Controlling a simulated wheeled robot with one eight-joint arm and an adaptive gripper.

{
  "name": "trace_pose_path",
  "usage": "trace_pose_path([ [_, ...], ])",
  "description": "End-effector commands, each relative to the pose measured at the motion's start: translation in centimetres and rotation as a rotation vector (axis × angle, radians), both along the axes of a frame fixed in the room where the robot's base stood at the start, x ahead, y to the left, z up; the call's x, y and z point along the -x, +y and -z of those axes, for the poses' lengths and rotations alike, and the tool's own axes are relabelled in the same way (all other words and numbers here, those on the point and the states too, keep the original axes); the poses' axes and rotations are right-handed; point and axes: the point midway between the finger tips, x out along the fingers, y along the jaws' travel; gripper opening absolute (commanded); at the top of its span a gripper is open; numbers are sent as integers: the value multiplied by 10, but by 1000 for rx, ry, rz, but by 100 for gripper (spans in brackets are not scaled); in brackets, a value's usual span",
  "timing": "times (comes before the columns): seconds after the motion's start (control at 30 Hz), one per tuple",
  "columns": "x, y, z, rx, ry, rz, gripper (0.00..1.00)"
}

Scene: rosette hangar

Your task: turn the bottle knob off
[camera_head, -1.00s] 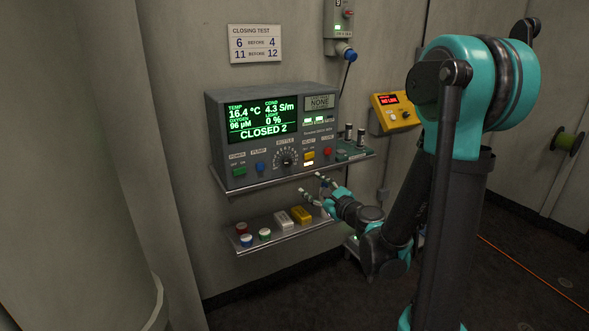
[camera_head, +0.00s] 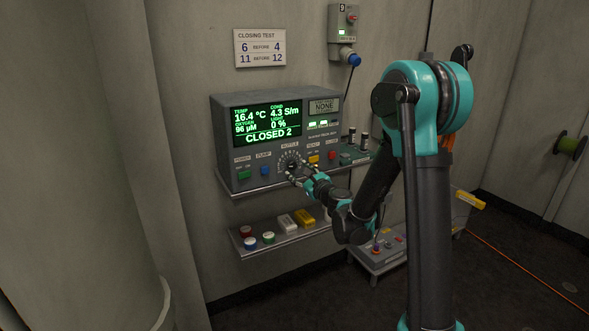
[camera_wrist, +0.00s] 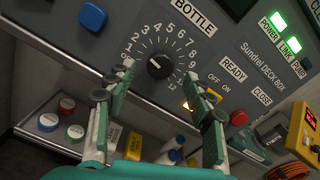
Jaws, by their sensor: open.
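The bottle knob (camera_wrist: 158,67) is a black dial on the grey deck box (camera_head: 222,147), ringed by a numbered scale under the label BOTTLE. A pale mark shows on its left side; the exact number is too small to tell. In the head view the dial (camera_head: 290,162) is partly covered by my gripper (camera_head: 299,178). My gripper is open and empty. The green screen (camera_head: 266,122) reads CLOSED 2.
A blue button (camera_wrist: 92,17) and a red button (camera_wrist: 238,118) flank the dial. A shelf (camera_head: 275,250) below holds coloured caps and white and yellow blocks. A sign (camera_head: 260,48) reads CLOSING TEST. A yellow box (camera_wrist: 304,130) is at the right.

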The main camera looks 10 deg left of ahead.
Motion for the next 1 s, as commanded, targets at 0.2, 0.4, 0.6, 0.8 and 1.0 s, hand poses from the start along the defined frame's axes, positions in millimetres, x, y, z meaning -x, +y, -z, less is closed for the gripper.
trace_pose_path([
  [0.2, -22, 15, 0, 0, 0, 0, 53],
  [0.4, -28, 19, 0, 0, 0, 0, 53],
  [0.6, -28, 18, 0, 0, 0, 0, 53],
  [0.8, -28, 18, 0, 0, 0, 0, 29],
  [1.0, -27, 18, 0, 0, 0, 0, 4],
])
